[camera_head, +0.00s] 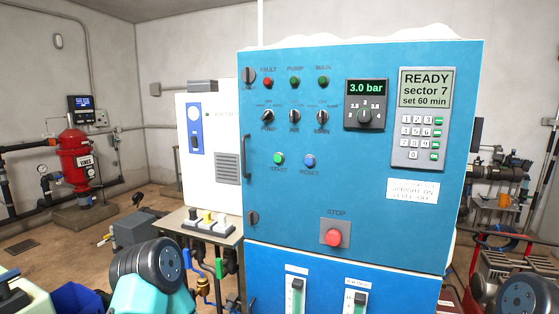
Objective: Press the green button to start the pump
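The green button (278,158) is on the front of the blue control cabinet (400,235), above the label START. It is lit bright green, and nothing covers it. A blue button (310,160) marked RESET is just to its right. The display (366,88) reads 3.0 bar, and the keypad screen (425,87) reads READY, sector 7, set 60 min. Neither of my grippers shows in the head view.
A red STOP button (333,237) sits lower on the panel. Rotary switches (294,116) are above the green button, and a door handle (246,157) is at the left edge. A white cabinet (215,165) stands left. The space before the panel looks clear.

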